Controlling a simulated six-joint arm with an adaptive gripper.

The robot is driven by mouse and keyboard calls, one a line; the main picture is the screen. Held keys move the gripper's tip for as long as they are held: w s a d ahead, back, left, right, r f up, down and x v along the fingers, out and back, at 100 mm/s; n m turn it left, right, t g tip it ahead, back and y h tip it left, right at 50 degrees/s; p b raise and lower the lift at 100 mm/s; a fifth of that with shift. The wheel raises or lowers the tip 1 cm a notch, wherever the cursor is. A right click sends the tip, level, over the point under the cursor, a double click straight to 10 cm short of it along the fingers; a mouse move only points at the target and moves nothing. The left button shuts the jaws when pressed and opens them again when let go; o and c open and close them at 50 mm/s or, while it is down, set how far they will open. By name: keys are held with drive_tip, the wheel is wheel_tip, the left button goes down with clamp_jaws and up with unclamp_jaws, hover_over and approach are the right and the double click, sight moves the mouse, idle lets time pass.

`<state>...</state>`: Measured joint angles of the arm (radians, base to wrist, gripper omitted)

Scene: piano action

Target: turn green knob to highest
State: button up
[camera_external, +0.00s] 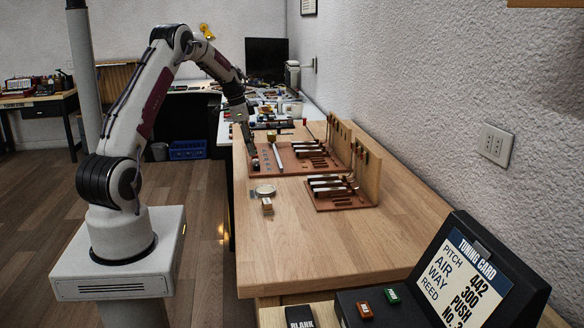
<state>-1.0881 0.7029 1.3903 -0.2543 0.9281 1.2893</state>
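A small green piece (392,296) sits on the flat black base of the tuning card stand (402,310) at the lower right. It looks like a block or button; I cannot tell whether it is a turning knob or how it is set. My gripper (250,150) points down over the far left part of the wooden bench, beside the brown piano action board (293,160), far from the green piece. A small dark round thing with some red (255,163) is just below the fingertips. The fingers are too small to show whether they are open or shut.
A red piece (364,309) sits beside the green one. A second action board (338,197), a round pale disc (264,190) and a small wooden block (267,205) lie on the bench. A black BLANK box (299,318) stands at the front. The bench's near middle (320,250) is clear.

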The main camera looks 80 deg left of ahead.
drive_tip(key=shift+w+d+r+n+g+y, duration=0.2)
drive_tip(key=shift+w+d+n+g+y, duration=0.15)
drive_tip(key=shift+w+n, duration=0.2)
drive_tip(key=shift+w+d+r+n+g, duration=0.15)
drive_tip(key=shift+w+n, duration=0.1)
drive_tip(key=shift+n, duration=0.25)
drive_tip(key=shift+w+r+n+g, duration=0.15)
drive_tip(key=shift+w+n, duration=0.1)
drive_tip(key=shift+n, duration=0.2)
drive_tip(key=n, duration=0.2)
drive_tip(key=w+r+n+y, duration=0.1)
drive_tip(key=shift+n+g+y, duration=0.25)
drive_tip(key=shift+n+g, duration=0.1)
drive_tip(key=shift+n, duration=0.05)
drive_tip(key=n, duration=0.1)
drive_tip(key=a+r+n, duration=0.1)
drive_tip(key=n, duration=0.1)
drive_tip(key=shift+y, duration=0.4)
drive_tip(key=n, duration=0.1)
drive_tip(key=a+n, duration=0.1)
drive_tip(key=s+n, duration=0.1)
drive_tip(key=n, duration=0.1)
drive_tip(key=shift+a+r+g+y, duration=0.3)
drive_tip(key=shift+a+g+y, duration=0.05)
drive_tip(key=shift+g+y, duration=0.05)
drive_tip(key=n, duration=0.1)
drive_tip(key=a+n, duration=0.1)
drive_tip(key=n, duration=0.1)
drive_tip(key=shift+s+r, duration=0.2)
drive_tip(key=shift+n, duration=1.1)
